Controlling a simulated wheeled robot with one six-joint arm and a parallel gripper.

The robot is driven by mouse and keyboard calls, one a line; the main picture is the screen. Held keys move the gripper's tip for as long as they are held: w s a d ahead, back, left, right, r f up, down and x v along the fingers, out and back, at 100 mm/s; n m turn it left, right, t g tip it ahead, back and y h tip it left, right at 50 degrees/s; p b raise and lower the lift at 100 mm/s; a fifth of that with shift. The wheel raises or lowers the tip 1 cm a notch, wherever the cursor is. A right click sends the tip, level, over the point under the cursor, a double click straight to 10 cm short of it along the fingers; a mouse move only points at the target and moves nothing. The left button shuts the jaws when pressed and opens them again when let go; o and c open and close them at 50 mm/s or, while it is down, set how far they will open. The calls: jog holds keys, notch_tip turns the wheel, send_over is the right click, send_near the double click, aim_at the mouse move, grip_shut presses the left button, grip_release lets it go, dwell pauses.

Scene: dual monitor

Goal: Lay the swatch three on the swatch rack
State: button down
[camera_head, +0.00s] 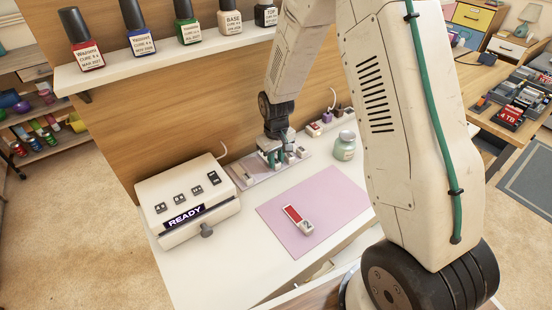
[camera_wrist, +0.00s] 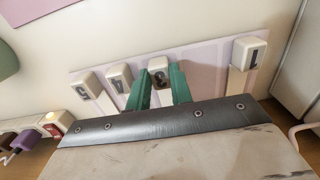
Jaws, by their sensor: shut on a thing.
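Swatch three (camera_wrist: 158,64), a white block marked 3, is between the green fingers of my gripper (camera_wrist: 160,82) in the wrist view. It is over the pale lilac swatch rack (camera_wrist: 205,56), in line beside swatch four (camera_wrist: 118,76). Whether it rests on the rack is hard to tell. Swatch five (camera_wrist: 88,84) and swatch one (camera_wrist: 248,52) are also on the rack, with a bare gap between three and one. In the head view my gripper (camera_head: 272,156) is low over the rack (camera_head: 248,180), its fingers partly hiding the swatches.
A red-painted swatch (camera_head: 297,218) lies on the pink mat (camera_head: 335,200). A white box reading READY (camera_head: 187,208) stands left of the rack. A jar (camera_head: 345,146) and a power strip (camera_head: 326,123) are to the right. Polish bottles (camera_head: 187,22) line the shelf above.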

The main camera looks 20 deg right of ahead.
jog(key=c, duration=1.3)
grip_release()
jog(key=shift+f, duration=0.1)
jog(key=shift+o, duration=0.2)
notch_tip(320, 180, up, 8)
jog(key=shift+f, duration=0.1)
